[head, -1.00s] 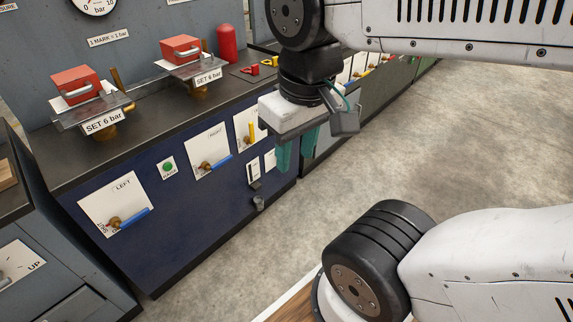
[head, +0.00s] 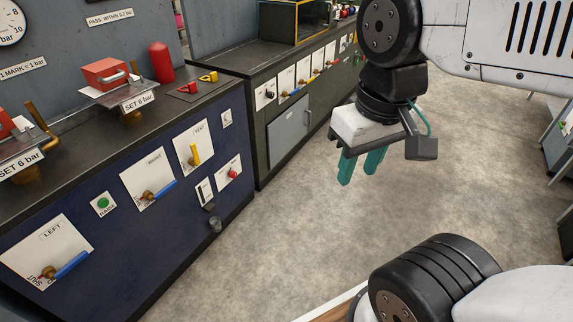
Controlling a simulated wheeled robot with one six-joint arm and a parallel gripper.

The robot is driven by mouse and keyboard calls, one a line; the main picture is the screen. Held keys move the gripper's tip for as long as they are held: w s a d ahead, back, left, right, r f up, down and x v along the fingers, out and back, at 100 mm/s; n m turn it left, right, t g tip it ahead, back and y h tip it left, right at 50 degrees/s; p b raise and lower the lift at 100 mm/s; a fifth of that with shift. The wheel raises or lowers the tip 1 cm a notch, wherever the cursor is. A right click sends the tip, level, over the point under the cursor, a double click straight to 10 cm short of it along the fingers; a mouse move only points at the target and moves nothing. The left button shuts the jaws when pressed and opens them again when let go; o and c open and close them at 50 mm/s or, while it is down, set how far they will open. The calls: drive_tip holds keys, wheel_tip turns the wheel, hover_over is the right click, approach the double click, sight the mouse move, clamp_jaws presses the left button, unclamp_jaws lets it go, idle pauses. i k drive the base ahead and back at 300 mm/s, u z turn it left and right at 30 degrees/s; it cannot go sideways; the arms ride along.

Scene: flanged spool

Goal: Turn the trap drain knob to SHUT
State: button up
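No label reading trap drain is legible, so I cannot tell which knob it is. A red round knob (head: 233,173) sits on a small white plate low on the right of the navy cabinet front. A dark knob (head: 268,94) is on a white plate on the farther dark bench. My gripper (head: 360,172) hangs over open floor, right of both cabinets, with its teal fingers pointing down. The fingers are apart with nothing between them, and it touches nothing.
The navy cabinet (head: 115,262) also carries LEFT and RIGHT plates with blue levers, a yellow lever (head: 194,155), a green button (head: 103,203) and a small cup-like fitting (head: 215,224) jutting out low. The grey floor (head: 300,220) beside it is clear.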

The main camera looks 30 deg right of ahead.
sight(232, 174)
drive_tip(key=z, duration=1.1)
drive_tip(key=i, duration=1.35)
drive_tip(key=u, duration=2.1)
